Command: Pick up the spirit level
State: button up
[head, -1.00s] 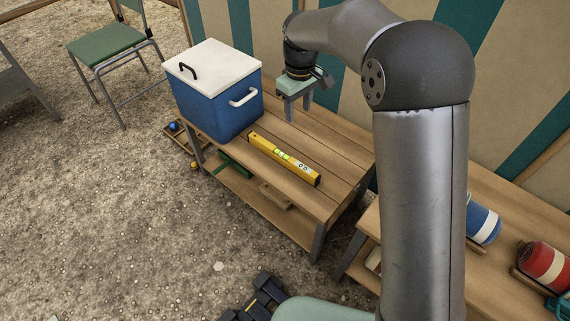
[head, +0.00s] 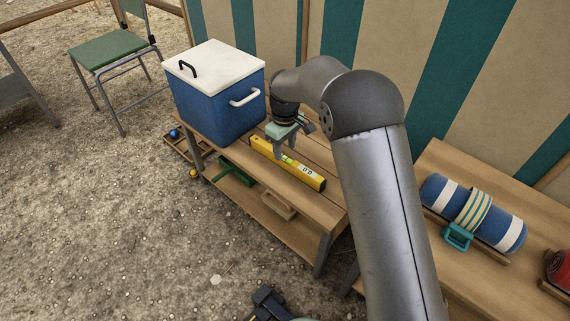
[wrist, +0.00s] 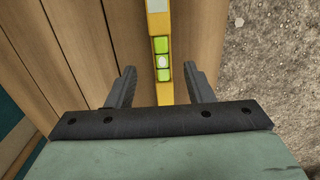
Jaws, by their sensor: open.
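The yellow spirit level (head: 308,176) lies flat on the wooden bench, in front of the blue cooler. In the wrist view the level (wrist: 158,30) runs away from me between my two fingers, with its green vials showing. My gripper (head: 284,155) is open and empty, over the middle of the level. In the wrist view the fingers of my gripper (wrist: 162,88) stand one on each side of the level, apart from it. I cannot tell exactly how high the fingertips are above the bench.
The blue cooler (head: 215,112) with a white lid stands on the left end of the bench (head: 325,212). A green tool (head: 236,172) and a wooden block (head: 278,205) lie on its lower shelf. A second bench at right holds a blue roll (head: 437,191).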

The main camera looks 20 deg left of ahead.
aim_at(285, 157)
jog(key=f+b, duration=0.2)
jog(key=f, duration=0.3)
jog(key=shift+s+f+b, duration=0.15)
jog(key=shift+s+b, duration=0.05)
jog(key=shift+b, duration=0.1)
grip_shut()
